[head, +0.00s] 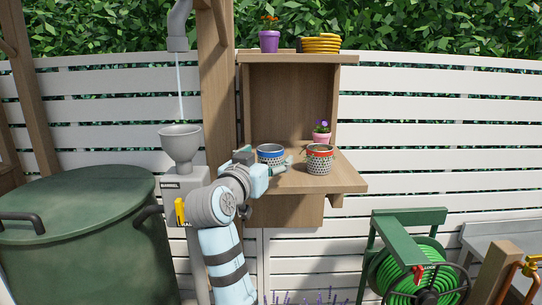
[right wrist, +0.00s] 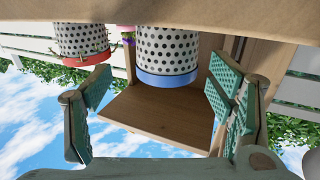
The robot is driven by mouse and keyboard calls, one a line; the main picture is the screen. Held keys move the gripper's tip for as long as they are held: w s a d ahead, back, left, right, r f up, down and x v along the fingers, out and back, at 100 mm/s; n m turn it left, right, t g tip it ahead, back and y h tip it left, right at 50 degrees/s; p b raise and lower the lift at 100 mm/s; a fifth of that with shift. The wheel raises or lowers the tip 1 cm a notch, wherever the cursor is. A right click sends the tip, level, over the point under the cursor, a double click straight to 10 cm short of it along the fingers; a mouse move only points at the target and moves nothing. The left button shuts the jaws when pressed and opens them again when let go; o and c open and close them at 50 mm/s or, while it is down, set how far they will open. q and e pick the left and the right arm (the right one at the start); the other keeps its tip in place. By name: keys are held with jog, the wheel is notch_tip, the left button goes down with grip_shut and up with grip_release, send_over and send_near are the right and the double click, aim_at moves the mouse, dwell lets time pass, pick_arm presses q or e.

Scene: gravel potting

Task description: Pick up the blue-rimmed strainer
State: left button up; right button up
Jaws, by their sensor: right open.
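The blue-rimmed strainer (head: 271,151) stands upright on the wooden shelf, a white dotted can with a blue band at its top. My right gripper (head: 265,164) is at its front, open, with one finger toward each side; the gripper hides its lower part. In the right wrist view, which looks upside down, the strainer (right wrist: 167,52) shows between the two spread teal fingers of the gripper (right wrist: 161,80). I cannot tell whether a finger touches it. My left gripper is not in view.
A red-rimmed strainer (head: 320,160) stands close on the right, with a pink flower pot (head: 321,138) behind it. A wooden post (head: 216,100) rises at the left. A grey funnel (head: 181,143) stands under a running pipe (head: 178,30). The shelf's front right (head: 345,180) is bare.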

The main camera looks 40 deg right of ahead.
aim_at(275, 148)
jog(key=w+d, duration=0.1)
jog(key=w+d+p, duration=0.1)
jog(key=d, duration=0.1)
jog(key=shift+w+r, duration=0.4)
jog(key=shift+w+d+f, duration=0.1)
jog(key=shift+d+f, duration=0.1)
jog(key=shift+d, duration=0.15)
jog(key=c, duration=1.3)
jog(key=shift+o, duration=0.2)
jog(key=shift+r, duration=0.15)
